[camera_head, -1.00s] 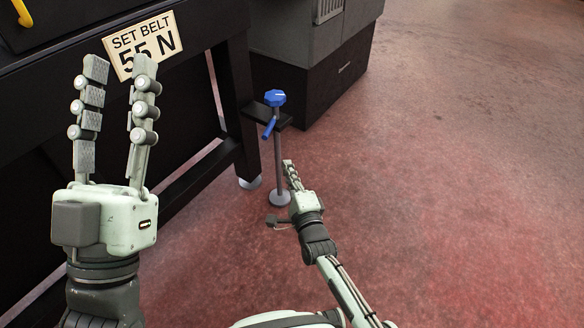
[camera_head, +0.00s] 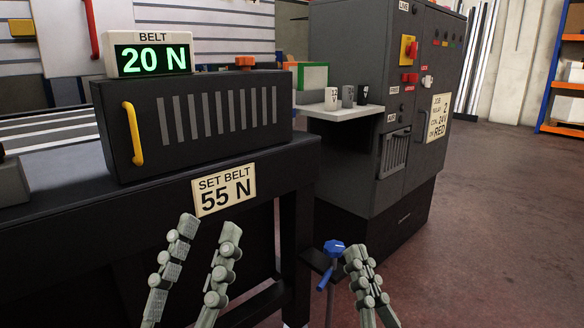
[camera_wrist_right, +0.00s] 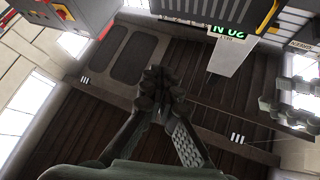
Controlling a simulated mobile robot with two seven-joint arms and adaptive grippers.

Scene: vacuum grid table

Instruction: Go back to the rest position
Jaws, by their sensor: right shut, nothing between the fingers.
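My left gripper (camera_head: 209,235) is at the lower left of centre in the head view, its two fingers pointing up and spread apart with nothing between them. It is in front of the black table, below the "SET BELT 55 N" sign. My right gripper (camera_head: 358,256) is at the lower middle, fingers up and closed together, empty. It also shows shut in the right wrist view (camera_wrist_right: 162,80). The blue handle (camera_head: 333,249) on its post appears just left of the right fingertips; no grip on it shows.
The black table (camera_head: 150,195) carries a belt display (camera_head: 150,60) reading "20 N" and a vented box with a yellow handle (camera_head: 134,134). Open floor (camera_head: 500,190) lies to the right.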

